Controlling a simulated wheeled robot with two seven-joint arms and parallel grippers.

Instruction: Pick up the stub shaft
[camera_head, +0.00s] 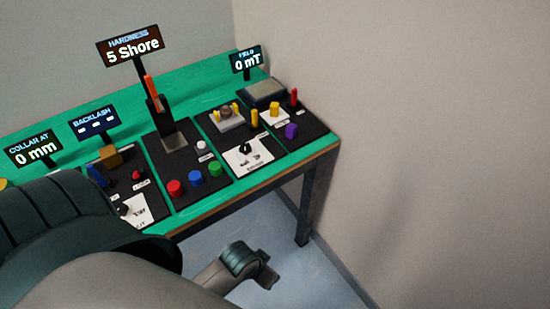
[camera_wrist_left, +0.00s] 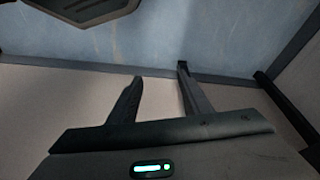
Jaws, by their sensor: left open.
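I cannot make out for certain which piece is the stub shaft. In the head view, a large arm link of mine covers the lower left and hides part of the bench. My right gripper is not identifiable in either view.
The green bench (camera_head: 202,83) carries several dark panels with coloured buttons, knobs and levers. Upright signs include a hardness display (camera_head: 133,47), a backlash sign (camera_head: 95,121), a collar sign (camera_head: 34,148) and a field sign (camera_head: 246,59). A wall is close at right; floor is open before the bench.

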